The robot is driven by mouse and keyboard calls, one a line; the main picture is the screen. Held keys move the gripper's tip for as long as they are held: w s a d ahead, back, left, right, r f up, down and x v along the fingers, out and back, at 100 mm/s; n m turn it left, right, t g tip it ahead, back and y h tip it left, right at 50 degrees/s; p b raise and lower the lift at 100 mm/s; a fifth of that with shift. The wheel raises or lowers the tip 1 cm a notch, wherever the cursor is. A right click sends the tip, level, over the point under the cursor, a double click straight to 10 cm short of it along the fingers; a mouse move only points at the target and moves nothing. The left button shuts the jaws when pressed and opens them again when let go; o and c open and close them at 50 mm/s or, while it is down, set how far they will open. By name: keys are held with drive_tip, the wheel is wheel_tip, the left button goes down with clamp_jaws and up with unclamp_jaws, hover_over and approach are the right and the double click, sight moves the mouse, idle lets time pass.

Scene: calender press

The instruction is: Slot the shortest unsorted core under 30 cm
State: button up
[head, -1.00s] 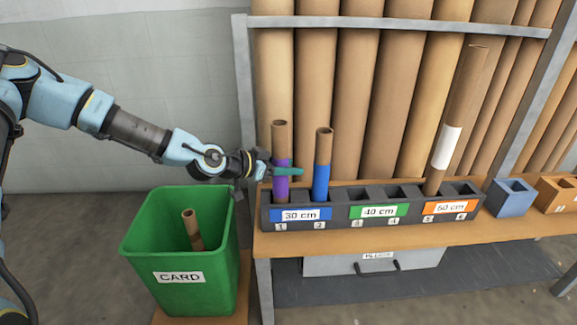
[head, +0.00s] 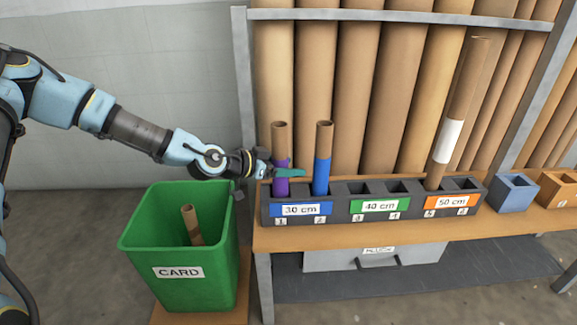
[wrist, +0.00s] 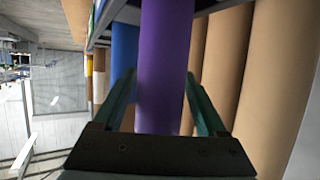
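The purple-banded core (head: 281,186) stands upright in slot 1 of the dark rack (head: 332,219), behind the blue 30 cm label (head: 301,209). My gripper (head: 290,173) is around its lower part, one teal finger crossing in front. In the wrist view the fingers straddle the purple core (wrist: 165,60), with a gap showing beside it, so they look open. A blue-banded core (head: 321,176) stands in slot 2 just to the right. The core's bottom end is hidden in the slot.
A tall white-banded core (head: 450,140) leans in the orange-label section. The green 40 cm section (head: 379,206) is empty. A green CARD bin (head: 180,290) holding a brown core (head: 191,225) stands left. Large brown tubes (head: 340,90) stand behind. Blue (head: 513,194) and orange boxes stand right.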

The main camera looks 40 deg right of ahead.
drive_tip(key=shift+o, duration=0.8)
drive_tip(key=v, duration=1.1)
drive_tip(key=shift+p, duration=0.4)
drive_tip(key=shift+f, duration=0.15)
